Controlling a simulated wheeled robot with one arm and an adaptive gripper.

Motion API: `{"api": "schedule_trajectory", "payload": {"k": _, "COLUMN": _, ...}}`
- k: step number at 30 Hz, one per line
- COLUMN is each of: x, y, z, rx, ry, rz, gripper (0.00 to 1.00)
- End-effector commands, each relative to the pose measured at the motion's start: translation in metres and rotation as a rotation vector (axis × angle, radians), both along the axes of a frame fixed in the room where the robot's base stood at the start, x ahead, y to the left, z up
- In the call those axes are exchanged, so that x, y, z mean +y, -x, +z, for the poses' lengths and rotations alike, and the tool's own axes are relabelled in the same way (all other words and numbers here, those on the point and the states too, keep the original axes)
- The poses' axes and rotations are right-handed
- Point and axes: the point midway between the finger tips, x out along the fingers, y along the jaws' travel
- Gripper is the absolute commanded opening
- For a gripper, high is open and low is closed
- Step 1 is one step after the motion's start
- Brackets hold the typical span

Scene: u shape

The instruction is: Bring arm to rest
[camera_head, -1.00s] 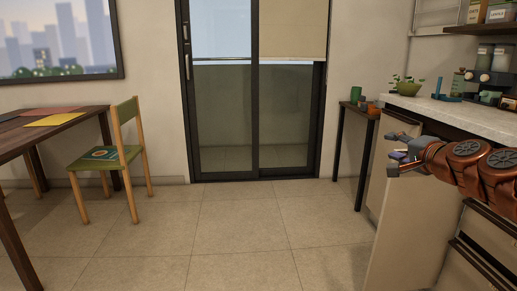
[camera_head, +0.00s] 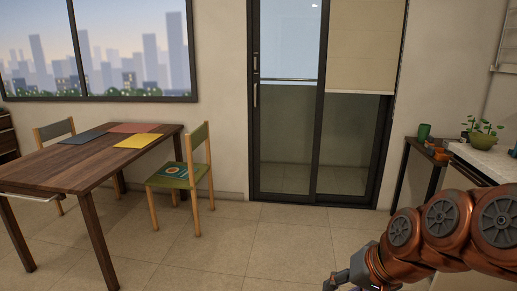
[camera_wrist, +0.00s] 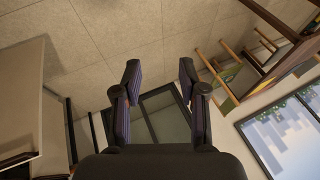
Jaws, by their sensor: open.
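My gripper (camera_wrist: 159,82) is open and empty in the wrist view, its two dark fingers apart with only floor and the glass door behind them. In the head view my gripper (camera_head: 338,283) is at the bottom edge, right of the middle, partly cut off by the frame. My copper-coloured arm (camera_head: 440,232) reaches in from the lower right. It hangs in front of the counter side, above the floor, and holds nothing that I can see.
A wooden table (camera_head: 88,172) with coloured mats and a green chair (camera_head: 185,180) stand at the left. A dark side table (camera_head: 418,150) with a green cup (camera_head: 424,131) and a counter (camera_head: 488,160) are at the right. The floor (camera_head: 215,255) before the sliding door (camera_head: 320,110) is clear.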

Motion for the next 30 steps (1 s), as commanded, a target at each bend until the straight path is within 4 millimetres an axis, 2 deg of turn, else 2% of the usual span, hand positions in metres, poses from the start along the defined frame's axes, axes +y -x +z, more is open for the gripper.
{"api": "schedule_trajectory", "payload": {"k": 1, "x": 0.004, "y": 0.014, "z": 0.015, "rx": 0.039, "ry": 0.032, "rz": 0.030, "gripper": 0.42}}
{"api": "schedule_trajectory", "payload": {"k": 7, "x": 0.007, "y": 0.077, "z": 0.027, "rx": 0.206, "ry": 0.149, "rz": 0.138, "gripper": 0.42}}
{"api": "schedule_trajectory", "payload": {"k": 12, "x": -0.001, "y": 0.129, "z": 0.043, "rx": 0.344, "ry": 0.242, "rz": 0.205, "gripper": 0.42}}
{"api": "schedule_trajectory", "payload": {"k": 18, "x": -0.014, "y": 0.175, "z": 0.058, "rx": 0.469, "ry": 0.316, "rz": 0.250, "gripper": 0.42}}
{"api": "schedule_trajectory", "payload": {"k": 23, "x": -0.019, "y": 0.189, "z": 0.061, "rx": 0.506, "ry": 0.340, "rz": 0.260, "gripper": 0.42}}
{"api": "schedule_trajectory", "payload": {"k": 30, "x": -0.020, "y": 0.190, "z": 0.059, "rx": 0.511, "ry": 0.342, "rz": 0.262, "gripper": 0.42}}
